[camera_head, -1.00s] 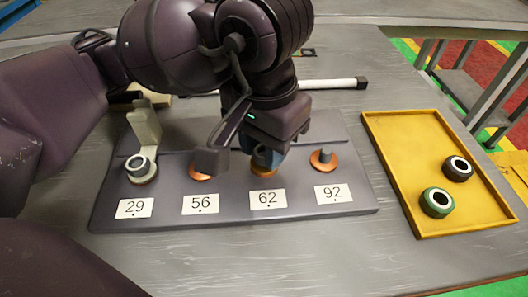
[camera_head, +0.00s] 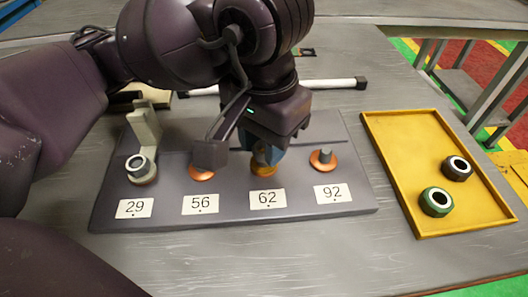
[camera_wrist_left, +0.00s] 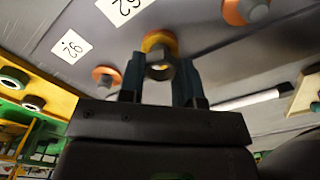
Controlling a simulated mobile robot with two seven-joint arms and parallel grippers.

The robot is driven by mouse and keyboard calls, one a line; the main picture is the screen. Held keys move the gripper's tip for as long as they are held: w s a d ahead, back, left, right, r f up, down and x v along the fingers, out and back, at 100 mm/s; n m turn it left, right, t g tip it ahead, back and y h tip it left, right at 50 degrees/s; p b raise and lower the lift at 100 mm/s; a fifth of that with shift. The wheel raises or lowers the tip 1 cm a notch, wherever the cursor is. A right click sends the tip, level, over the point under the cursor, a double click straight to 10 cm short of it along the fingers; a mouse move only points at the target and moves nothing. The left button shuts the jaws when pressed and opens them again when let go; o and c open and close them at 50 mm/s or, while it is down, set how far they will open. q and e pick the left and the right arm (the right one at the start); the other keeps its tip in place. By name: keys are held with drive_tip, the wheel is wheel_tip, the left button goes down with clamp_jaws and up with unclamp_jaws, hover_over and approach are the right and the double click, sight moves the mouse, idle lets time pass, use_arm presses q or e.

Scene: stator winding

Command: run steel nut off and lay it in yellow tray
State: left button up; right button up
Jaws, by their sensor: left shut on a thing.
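My left gripper (camera_head: 268,153) points down at the 62 station of the dark board. In the left wrist view the gripper (camera_wrist_left: 160,82) is shut on a grey steel nut (camera_wrist_left: 161,68), with one blue-grey finger on each side. A gold-orange ring (camera_head: 263,169) sits below the nut, and it also shows in the left wrist view (camera_wrist_left: 157,40). Whether the nut is still on a thread is hidden. The yellow tray (camera_head: 400,150) lies to the right, holding a green nut (camera_head: 437,202) and a black nut (camera_head: 457,168). My right gripper is not in view.
The board (camera_head: 235,205) has labels 29, 56, 62 and 92. A grey nut (camera_head: 139,166) and upright bracket (camera_head: 146,124) stand at 29; copper-based posts stand at 56 and 92 (camera_head: 323,160). A white rod (camera_head: 330,84) lies behind. The tray's left half is clear.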

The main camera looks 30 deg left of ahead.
use_arm(q)
drive_tip(key=shift+r+p, duration=0.85)
drive_tip(key=shift+r, duration=2.2)
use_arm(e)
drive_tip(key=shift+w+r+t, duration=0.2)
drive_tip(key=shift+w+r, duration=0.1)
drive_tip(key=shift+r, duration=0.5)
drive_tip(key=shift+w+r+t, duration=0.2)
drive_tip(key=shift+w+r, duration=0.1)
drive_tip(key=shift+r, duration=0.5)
use_arm(q)
drive_tip(key=shift+f, duration=0.1)
